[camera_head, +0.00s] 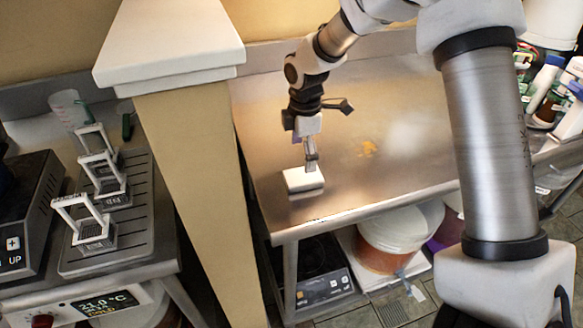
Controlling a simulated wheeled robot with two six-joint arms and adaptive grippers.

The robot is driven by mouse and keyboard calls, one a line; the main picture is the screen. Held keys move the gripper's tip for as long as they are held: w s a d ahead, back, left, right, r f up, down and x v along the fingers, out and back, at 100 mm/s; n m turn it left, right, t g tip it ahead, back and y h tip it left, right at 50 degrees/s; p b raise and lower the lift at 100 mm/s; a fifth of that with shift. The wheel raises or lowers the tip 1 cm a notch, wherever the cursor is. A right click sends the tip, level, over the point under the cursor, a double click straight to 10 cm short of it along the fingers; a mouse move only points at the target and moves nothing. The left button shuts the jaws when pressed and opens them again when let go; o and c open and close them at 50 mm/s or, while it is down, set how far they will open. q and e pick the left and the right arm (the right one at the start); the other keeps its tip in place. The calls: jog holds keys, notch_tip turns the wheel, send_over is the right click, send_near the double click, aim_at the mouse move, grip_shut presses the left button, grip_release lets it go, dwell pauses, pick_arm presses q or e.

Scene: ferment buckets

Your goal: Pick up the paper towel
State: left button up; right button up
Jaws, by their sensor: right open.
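The paper towel (303,180) looks like a small white folded block. It lies on the metal table (400,170) near its front left edge. My right gripper (311,160) points down just above the towel, with its fingertips over the towel's back edge. The finger gap is too small to make out, and I cannot tell whether the fingertips touch the towel. The towel does not look lifted. My left gripper is not in view.
A beige pillar with a white cap (170,50) stands left of the table. Bottles (550,95) crowd the right. A bucket (390,240) sits below.

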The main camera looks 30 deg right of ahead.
aim_at(303, 175)
jog(key=shift+s+f, duration=0.7)
jog(key=shift+s, duration=0.2)
jog(key=f, duration=0.1)
jog(key=w+f, duration=0.1)
jog(key=f, duration=0.1)
jog(key=f+p, duration=0.1)
jog(key=f, duration=0.1)
jog(key=shift+w+f, duration=0.2)
jog(key=shift+w, duration=0.05)
jog(key=shift+s+r, duration=0.2)
jog(key=shift+s, duration=0.05)
jog(key=shift+s+a, duration=0.1)
jog(key=c, duration=0.8)
